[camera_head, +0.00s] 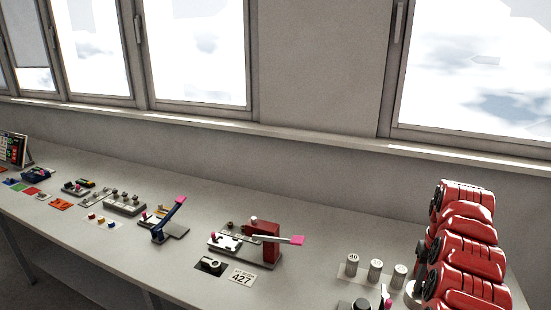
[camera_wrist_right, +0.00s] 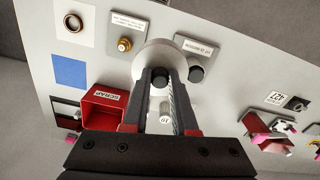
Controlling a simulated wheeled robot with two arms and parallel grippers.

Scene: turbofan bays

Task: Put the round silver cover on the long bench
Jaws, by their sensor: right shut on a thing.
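The round silver cover (camera_wrist_right: 158,54) shows in the right wrist view as a pale grey disc with a dark knob in its middle. My right gripper (camera_wrist_right: 160,80) is shut on the cover at the knob, and its fingers hide part of the disc. In the head view my right arm hides most of the cover and the fingers. The long bench (camera_head: 325,222) runs under the windows, and the cover is over its right end. I cannot tell whether the cover touches the bench top. My left gripper is not in view.
A red scrap bin (camera_wrist_right: 103,110), a blue square (camera_wrist_right: 70,70) and a brass fitting (camera_wrist_right: 124,44) lie near the cover. Small labelled cylinders (camera_head: 376,270) stand beside my right arm. A red clamp fixture (camera_head: 264,240) is further left. The bench's back strip is clear.

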